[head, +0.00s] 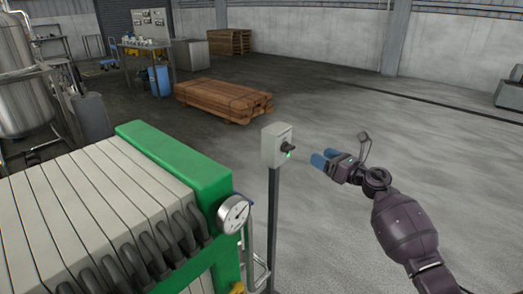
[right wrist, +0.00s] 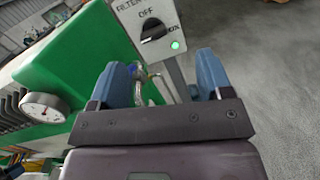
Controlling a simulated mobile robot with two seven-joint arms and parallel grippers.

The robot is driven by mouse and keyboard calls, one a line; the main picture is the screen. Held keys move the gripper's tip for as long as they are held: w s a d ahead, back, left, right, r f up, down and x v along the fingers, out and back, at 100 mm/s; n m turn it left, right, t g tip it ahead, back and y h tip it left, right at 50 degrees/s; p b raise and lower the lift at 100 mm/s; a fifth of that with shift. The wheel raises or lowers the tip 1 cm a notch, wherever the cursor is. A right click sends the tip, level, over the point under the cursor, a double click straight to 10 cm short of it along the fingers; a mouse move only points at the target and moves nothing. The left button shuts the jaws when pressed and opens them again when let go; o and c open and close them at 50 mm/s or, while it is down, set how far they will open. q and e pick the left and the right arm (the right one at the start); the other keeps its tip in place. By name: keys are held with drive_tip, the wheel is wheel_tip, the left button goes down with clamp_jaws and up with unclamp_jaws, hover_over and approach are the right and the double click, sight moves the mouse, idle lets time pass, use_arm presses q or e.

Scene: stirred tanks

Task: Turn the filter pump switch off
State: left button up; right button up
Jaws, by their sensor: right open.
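The filter pump switch box (head: 276,146) is a small pale grey box on a dark post. Its black rotary knob (head: 288,147) faces my right gripper (head: 323,161), and a green lamp is lit below it. In the right wrist view the knob (right wrist: 153,29) sits under the word OFF, with ON to its right beside the lit green lamp (right wrist: 175,45). The knob looks turned toward ON. My right gripper's blue fingers (right wrist: 162,76) are apart and empty, a short way from the knob and not touching it.
A green-ended filter press (head: 190,165) with pale plates and a pressure gauge (head: 233,215) stands left of the post. Stacked wooden pallets (head: 225,98) lie behind. A steel tank (head: 20,80) stands far left.

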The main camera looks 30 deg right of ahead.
sight(292, 150)
drive_tip(key=w+a+n, duration=0.1)
drive_tip(key=w, duration=0.2)
drive_tip(key=w+a+n, duration=0.1)
drive_tip(key=w+a, duration=0.1)
drive_tip(key=w, duration=0.1)
drive_tip(key=w+a+f+n+g, duration=0.1)
drive_tip(key=w+a, duration=0.1)
drive_tip(key=w, duration=0.1)
drive_tip(key=shift+w+y, duration=0.25)
drive_tip(key=shift+y, duration=0.15)
drive_tip(key=c, duration=0.9)
